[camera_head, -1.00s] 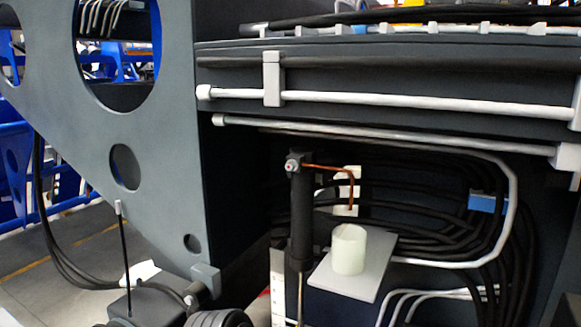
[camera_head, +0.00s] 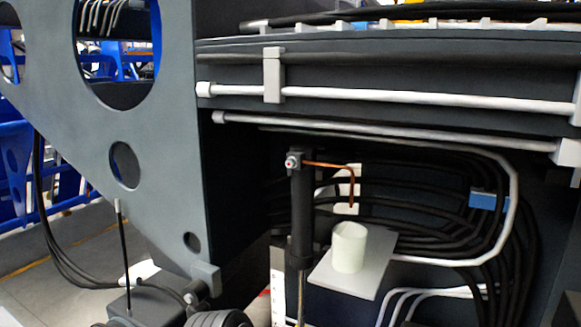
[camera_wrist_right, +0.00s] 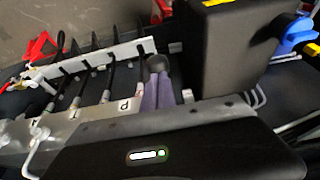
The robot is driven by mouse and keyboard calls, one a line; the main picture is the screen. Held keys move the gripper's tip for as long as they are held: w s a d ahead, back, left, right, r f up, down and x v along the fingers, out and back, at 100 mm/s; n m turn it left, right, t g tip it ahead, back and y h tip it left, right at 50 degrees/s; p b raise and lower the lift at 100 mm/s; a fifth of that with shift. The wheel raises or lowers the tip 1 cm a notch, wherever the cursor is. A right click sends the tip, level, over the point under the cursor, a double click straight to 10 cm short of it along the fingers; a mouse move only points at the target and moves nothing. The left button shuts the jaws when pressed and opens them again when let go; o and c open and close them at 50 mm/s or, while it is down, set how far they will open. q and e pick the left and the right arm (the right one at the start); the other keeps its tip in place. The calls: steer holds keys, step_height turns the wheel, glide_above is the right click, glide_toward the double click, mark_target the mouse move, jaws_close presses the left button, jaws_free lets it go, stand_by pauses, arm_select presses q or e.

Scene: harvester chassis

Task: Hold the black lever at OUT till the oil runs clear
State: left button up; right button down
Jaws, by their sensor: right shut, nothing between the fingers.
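In the right wrist view several thin black levers (camera_wrist_right: 108,75) stand along a white slotted strip (camera_wrist_right: 100,63). A plate below carries a letter that looks like P (camera_wrist_right: 124,105). My right gripper (camera_wrist_right: 158,82) is shut and empty; its purplish-grey fingers reach to a dark rounded knob (camera_wrist_right: 157,62) at the strip's right end. I cannot tell whether they touch it. No OUT mark is readable. In the head view a copper tube (camera_head: 350,180) bends down above a white cup (camera_head: 349,248). I see no oil stream between them. My left gripper is not in view.
The cup stands on a grey tilted plate (camera_head: 376,273) beside a black upright cylinder (camera_head: 302,210). A black rod (camera_head: 124,245) rises from a grey box (camera_head: 145,308) at lower left. A large dark block (camera_wrist_right: 232,50) stands right of the fingers. Black hoses crowd behind the cup.

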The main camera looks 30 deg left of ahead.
steer(key=shift+f+b, duration=1.75)
steer(key=shift+f, duration=0.6)
steer(key=shift+r, duration=0.1)
stand_by(0.5)
step_height(320, 180, up, 8)
steer(key=p, duration=0.6)
steer(key=shift+f, duration=0.2)
steer(key=v, duration=0.7)
steer(key=shift+r, duration=0.35)
steer(key=shift+s, duration=0.1)
